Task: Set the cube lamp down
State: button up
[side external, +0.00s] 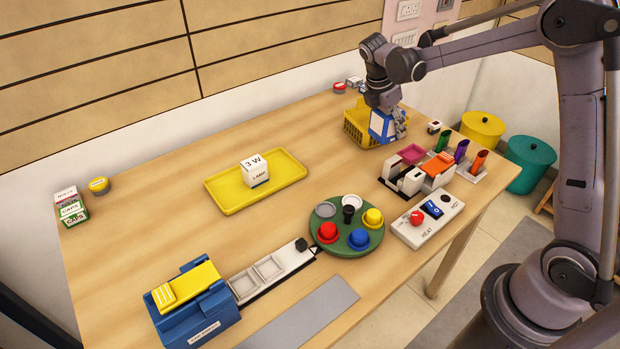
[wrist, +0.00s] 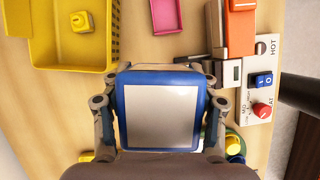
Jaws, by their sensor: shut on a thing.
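My gripper (side external: 388,118) is shut on a box-shaped thing with a blue frame and a pale grey panel, which looks like the cube lamp (side external: 379,127). In the wrist view the cube lamp (wrist: 160,115) sits between the two fingers of my gripper (wrist: 160,105). In the side external view it is in front of the yellow basket (side external: 357,127), near the table's back right. I cannot tell whether its underside touches the table. A white box marked "3 W LAMP" (side external: 255,172) stands on the yellow tray (side external: 228,202).
A yellow block (wrist: 81,22) lies in the basket. Right of the lamp are a pink tray (side external: 411,153), a holder with coloured tubes (side external: 461,152) and a switch panel (side external: 428,218). A green turntable (side external: 346,246) is nearer. Bare table lies between tray and basket.

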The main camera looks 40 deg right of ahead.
jog(key=w+a+n+t+y, duration=0.15)
jog(key=w+a+n, duration=0.3)
jog(key=a, duration=1.35)
jog(key=w+a+n+t+h, duration=0.1)
jog(key=w+a+n+t, duration=0.35)
jog(key=a, duration=1.35)
jog(key=a+f, duration=0.2)
jog(key=a, duration=0.2)
jog(key=a+f+n+g, duration=0.1)
jog(key=a+f, duration=0.1)
jog(key=a, duration=0.2)
jog(key=s+a+f+g, duration=0.1)
jog(key=a+f, duration=0.1)
jog(key=a, duration=0.2)
jog(key=shift+f+n+y, duration=0.2)
jog(key=shift+n+y, duration=0.05)
jog(key=shift+n, duration=0.15)
jog(key=shift+a+f, duration=0.2)
jog(key=shift+f, duration=1.95)
jog(key=o, duration=1.3)
jog(key=shift+f, duration=0.1)
jog(key=shift+o, duration=0.2)
